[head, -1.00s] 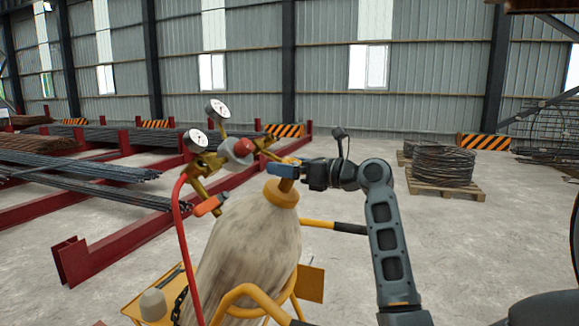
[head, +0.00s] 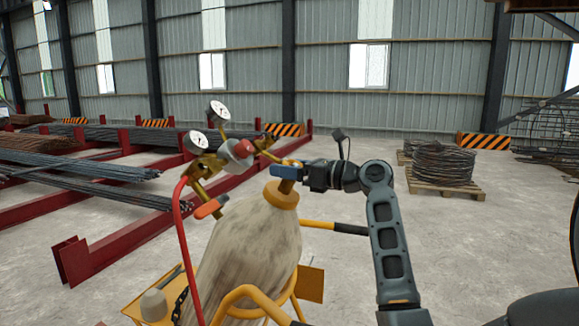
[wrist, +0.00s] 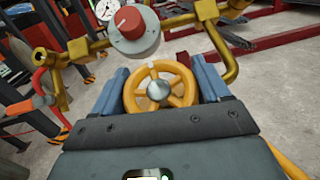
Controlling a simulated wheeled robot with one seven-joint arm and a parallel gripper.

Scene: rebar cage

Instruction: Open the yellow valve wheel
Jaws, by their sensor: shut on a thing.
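The yellow valve wheel (wrist: 160,88) is a spoked ring with a silver hub, seen face-on in the wrist view. My gripper (wrist: 158,90) is shut on it, with one blue finger on each side of the rim. In the head view my gripper (head: 288,170) is at the top of the worn gas cylinder (head: 245,245), just above its yellow collar (head: 281,194). There the wheel is mostly hidden behind the blue finger.
A brass regulator with a red knob (wrist: 132,22) stands just beyond the wheel. Two gauges (head: 219,111) and a red hose (head: 183,240) are attached. The yellow cart frame (head: 245,292) surrounds the cylinder. Red racks of rebar (head: 95,165) stand behind left.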

